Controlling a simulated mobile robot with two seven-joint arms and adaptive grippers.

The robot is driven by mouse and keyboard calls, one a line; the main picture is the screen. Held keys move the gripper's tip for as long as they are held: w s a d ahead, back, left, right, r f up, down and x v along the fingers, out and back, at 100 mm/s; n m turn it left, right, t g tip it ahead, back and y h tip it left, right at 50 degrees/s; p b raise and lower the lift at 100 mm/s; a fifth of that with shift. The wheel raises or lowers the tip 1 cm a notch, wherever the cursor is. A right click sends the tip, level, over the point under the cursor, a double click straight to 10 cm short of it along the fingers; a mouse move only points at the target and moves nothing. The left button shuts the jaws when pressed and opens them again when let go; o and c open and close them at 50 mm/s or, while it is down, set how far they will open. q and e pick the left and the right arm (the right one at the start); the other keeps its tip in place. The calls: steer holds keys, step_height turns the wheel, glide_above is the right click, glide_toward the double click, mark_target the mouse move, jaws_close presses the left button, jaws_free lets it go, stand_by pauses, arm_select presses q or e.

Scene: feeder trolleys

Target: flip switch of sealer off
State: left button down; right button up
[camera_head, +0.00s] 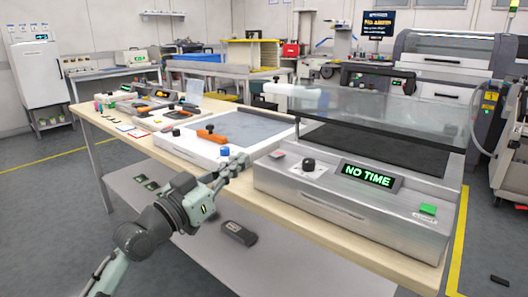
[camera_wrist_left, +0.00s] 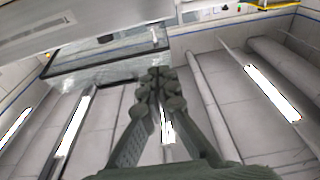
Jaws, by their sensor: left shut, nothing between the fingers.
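A large metal machine with a dark bed and a raised clear lid, which looks like the sealer (camera_head: 330,208), stands at the right of the bench. Its front carries a black knob (camera_head: 308,164), a small red part (camera_head: 278,154), a lit green "NO TIME" display (camera_head: 367,176) and a green switch (camera_head: 428,209). I cannot tell which way the switch is set. My left gripper (camera_head: 240,162) is shut and empty, near the machine's left front corner, well left of the green switch. The gripper (camera_wrist_left: 158,92) also shows shut in the left wrist view. My right gripper is out of view.
A white machine (camera_head: 185,149) with an orange handle (camera_head: 211,136) and blue knob (camera_head: 224,151) stands left of the sealer, near my gripper. Smaller tools crowd the wooden bench's (camera_head: 115,122) far left end. A dark object (camera_head: 238,233) lies on the lower shelf.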

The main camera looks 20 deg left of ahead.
arm_select(q)
steer(key=shift+r, duration=0.35)
step_height(320, 180, up, 2)
steer(key=p, duration=0.2)
glide_above(266, 164)
steer(key=shift+w+d+f, duration=0.15)
steer(key=shift+w+f, duration=0.2)
steer(key=f, duration=0.2)
steer(key=shift+s+f+b, duration=0.3)
steer(key=shift+f, duration=0.4)
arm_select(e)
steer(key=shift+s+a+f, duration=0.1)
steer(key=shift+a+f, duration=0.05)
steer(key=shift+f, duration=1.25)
